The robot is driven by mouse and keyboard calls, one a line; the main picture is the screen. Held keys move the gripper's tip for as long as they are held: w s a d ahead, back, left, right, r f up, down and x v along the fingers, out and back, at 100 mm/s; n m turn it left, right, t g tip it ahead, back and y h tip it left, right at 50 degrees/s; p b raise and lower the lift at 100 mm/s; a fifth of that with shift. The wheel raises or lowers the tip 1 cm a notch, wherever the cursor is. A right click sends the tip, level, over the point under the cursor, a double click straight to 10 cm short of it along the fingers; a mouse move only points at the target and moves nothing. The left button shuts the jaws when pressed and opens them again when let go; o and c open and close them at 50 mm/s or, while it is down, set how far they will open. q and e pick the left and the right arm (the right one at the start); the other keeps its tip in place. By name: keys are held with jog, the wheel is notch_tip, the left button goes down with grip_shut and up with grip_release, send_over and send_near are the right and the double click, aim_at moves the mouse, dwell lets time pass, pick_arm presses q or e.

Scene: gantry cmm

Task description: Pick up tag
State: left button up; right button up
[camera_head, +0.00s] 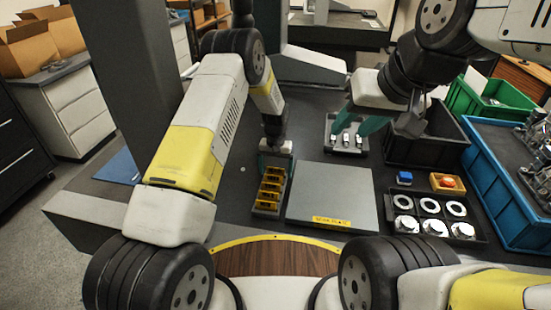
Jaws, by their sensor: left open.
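Several yellow tags (271,188) with dark markings sit in a row in a grey rack (267,212) on the table, left of a flat grey plate. My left gripper (276,163) is open at the far end of this rack, with its teal fingers around or just above that end. Whether it touches a tag cannot be told. My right gripper (357,126) has its teal fingers apart over a small grey tray (347,149) that holds several shiny metal parts (346,138). Its fingertips are partly hard to make out.
The grey plate (333,192) with a yellow label lies mid-table. To the right are a black tray (452,232) of white rings and metal discs, a blue button (404,178), a red button (447,182), an empty black bin (425,150), a blue crate (497,190) and a green crate (466,100).

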pick_arm(q)
jog(key=c, duration=1.4)
jog(key=shift+r, duration=0.1)
notch_tip(320, 180, up, 14)
jog(key=shift+r, duration=0.2)
